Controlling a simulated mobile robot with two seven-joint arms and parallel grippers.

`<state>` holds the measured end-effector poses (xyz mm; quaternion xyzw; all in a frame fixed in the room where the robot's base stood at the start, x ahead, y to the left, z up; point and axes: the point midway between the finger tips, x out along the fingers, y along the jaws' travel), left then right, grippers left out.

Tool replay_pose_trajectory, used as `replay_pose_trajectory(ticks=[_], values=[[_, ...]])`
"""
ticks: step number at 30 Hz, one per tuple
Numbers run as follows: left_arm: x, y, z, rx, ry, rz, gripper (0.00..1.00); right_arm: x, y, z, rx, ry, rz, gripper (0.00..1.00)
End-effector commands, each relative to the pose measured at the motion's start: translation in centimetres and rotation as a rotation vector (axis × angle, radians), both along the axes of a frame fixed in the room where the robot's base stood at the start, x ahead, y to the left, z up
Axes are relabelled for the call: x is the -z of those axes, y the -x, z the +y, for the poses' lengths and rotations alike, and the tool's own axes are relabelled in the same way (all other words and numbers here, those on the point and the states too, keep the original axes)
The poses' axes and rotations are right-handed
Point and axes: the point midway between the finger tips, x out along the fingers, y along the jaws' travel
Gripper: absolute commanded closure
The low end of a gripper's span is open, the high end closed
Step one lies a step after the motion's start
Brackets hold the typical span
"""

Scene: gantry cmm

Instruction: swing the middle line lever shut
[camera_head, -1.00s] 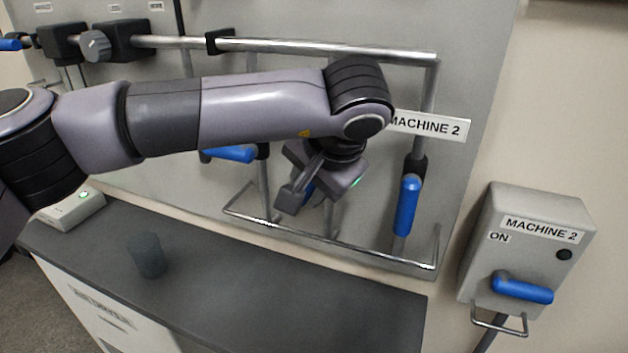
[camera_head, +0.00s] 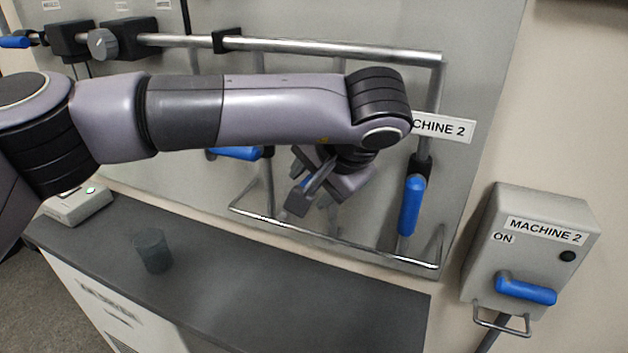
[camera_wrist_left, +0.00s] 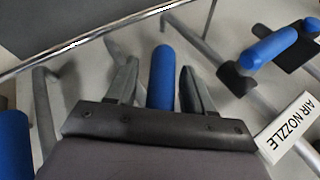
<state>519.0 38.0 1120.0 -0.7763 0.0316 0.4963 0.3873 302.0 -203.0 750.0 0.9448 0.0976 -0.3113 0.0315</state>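The middle line lever has a blue handle (camera_wrist_left: 161,78) that shows between the two fingers of my left gripper (camera_wrist_left: 153,72) in the left wrist view. A narrow gap shows on each side of the handle, so the gripper looks open around it. In the head view my left gripper (camera_head: 318,197) is in front of the panel and hides most of the middle lever; only a bit of blue (camera_head: 306,182) shows. The left lever's blue handle (camera_head: 236,153) lies sideways. The right lever's blue handle (camera_head: 411,205) hangs along its pipe. My right gripper is not in view.
A metal guard rail (camera_head: 330,241) runs below the levers. A wall box (camera_head: 530,245) labelled MACHINE 2 stands to the right, with its own blue handle (camera_head: 526,290). A dark cup (camera_head: 152,250) stands on the grey counter (camera_head: 260,295), which is otherwise mostly clear.

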Motion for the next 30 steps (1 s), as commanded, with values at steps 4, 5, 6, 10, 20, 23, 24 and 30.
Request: replay_pose_trajectory(ticks=[4, 5, 6, 10, 20, 23, 24, 30], values=[[-0.2, 0.1, -0.1, -0.001, 0.0, -0.001, 0.48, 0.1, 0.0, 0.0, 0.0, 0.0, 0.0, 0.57], [-0.4, 0.2, -0.2, -0.001, 0.0, -0.001, 0.48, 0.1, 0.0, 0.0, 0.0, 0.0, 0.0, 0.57], [-0.7, 0.5, -0.3, -0.001, 0.0, -0.001, 0.48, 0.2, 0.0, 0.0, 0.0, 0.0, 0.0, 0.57], [-2.4, 1.5, -1.1, 0.002, 0.0, -0.004, 0.48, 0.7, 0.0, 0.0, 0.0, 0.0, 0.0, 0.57], [-5.5, 3.5, -2.4, 0.0, -0.001, -0.001, 0.48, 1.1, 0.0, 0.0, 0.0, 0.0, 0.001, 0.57], [-5.7, 3.6, -2.4, -0.001, 0.0, 0.001, 0.48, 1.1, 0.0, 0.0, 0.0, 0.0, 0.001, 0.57], [-5.7, 3.6, -2.4, -0.001, 0.0, 0.001, 0.48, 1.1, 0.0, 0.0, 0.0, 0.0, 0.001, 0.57], [-5.7, 3.6, -2.4, 0.0, 0.0, 0.0, 0.48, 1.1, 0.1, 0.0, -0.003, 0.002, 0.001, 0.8]])
